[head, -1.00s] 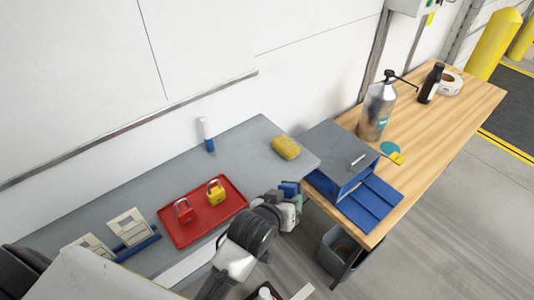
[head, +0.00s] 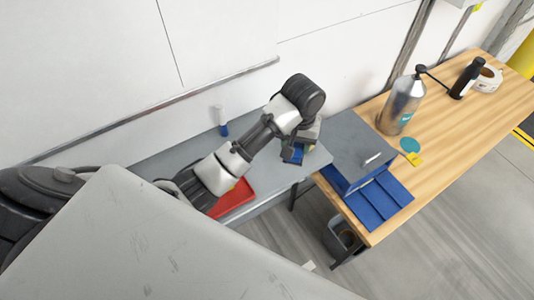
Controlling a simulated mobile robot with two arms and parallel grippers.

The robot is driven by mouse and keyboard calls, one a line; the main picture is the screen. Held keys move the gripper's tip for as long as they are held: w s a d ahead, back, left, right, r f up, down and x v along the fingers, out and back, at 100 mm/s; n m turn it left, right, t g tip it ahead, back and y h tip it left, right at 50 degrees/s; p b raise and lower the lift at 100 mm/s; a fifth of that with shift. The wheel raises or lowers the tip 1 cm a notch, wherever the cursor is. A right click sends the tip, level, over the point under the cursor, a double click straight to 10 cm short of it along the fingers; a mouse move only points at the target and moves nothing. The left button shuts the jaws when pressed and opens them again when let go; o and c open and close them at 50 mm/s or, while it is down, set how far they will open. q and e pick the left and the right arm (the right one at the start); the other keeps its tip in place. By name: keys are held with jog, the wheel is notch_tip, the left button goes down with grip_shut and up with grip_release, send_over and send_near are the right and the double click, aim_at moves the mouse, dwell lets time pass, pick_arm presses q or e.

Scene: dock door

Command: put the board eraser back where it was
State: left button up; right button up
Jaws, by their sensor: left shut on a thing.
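My right gripper is not in view.
A red tray (head: 234,198) lies on the shelf, partly behind my arm. A white and blue bottle (head: 223,122) stands near the wall. To the right, a wooden bench (head: 455,140) holds a grey and blue box (head: 358,150), a metal sprayer (head: 402,104), a black bottle (head: 466,78) and a tape roll (head: 488,79).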

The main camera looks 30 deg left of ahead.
aim_at(266, 160)
pick_arm(q)
jog(key=a+f+p, duration=0.1)
jog(key=a, duration=0.1)
jog(key=a+f, duration=0.2)
jog(key=a, duration=0.1)
jog(key=a+f+p, duration=0.1)
jog(key=a, duration=0.2)
jog(key=shift+s+f+p, duration=0.3)
jog(key=shift+f, duration=0.05)
jog(key=shift+s+a+f, duration=0.1)
jog(key=shift+a+f, duration=0.05)
jog(key=shift+f, duration=0.05)
notch_tip(266, 160, down, 3)
jog(key=shift+f+p, duration=0.1)
jog(key=shift+p, duration=0.55)
jog(key=shift+f, duration=0.35)
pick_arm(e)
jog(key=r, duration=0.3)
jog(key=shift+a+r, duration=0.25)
pick_arm(q)
jog(key=o, duration=0.8)
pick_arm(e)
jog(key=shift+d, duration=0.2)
pick_arm(q)
jog(key=shift+o, duration=0.2)
